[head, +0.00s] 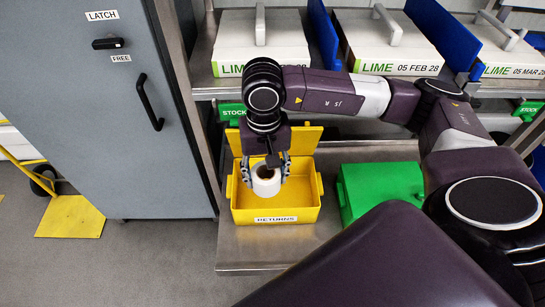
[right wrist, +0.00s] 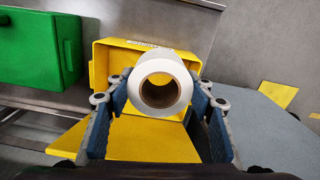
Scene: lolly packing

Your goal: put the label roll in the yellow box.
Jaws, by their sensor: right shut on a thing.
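The label roll (head: 266,180) is a white roll with a brown core. My right gripper (head: 268,172) is shut on it, with a finger on either side, and holds it over the open yellow box (head: 306,214) labelled RETURNS. In the right wrist view the roll (right wrist: 160,84) sits between the fingers of the gripper (right wrist: 160,100), in front of the yellow box (right wrist: 102,60). The box's lid stands open at the back. I cannot tell whether the roll touches the box. My left gripper is not in view.
A green box (head: 375,190) stands to the right of the yellow box on the metal shelf (head: 265,245). White LIME boxes (head: 255,40) with handles fill the shelf above. A grey cabinet (head: 100,140) stands at left, with a yellow plate (head: 70,219) on the floor.

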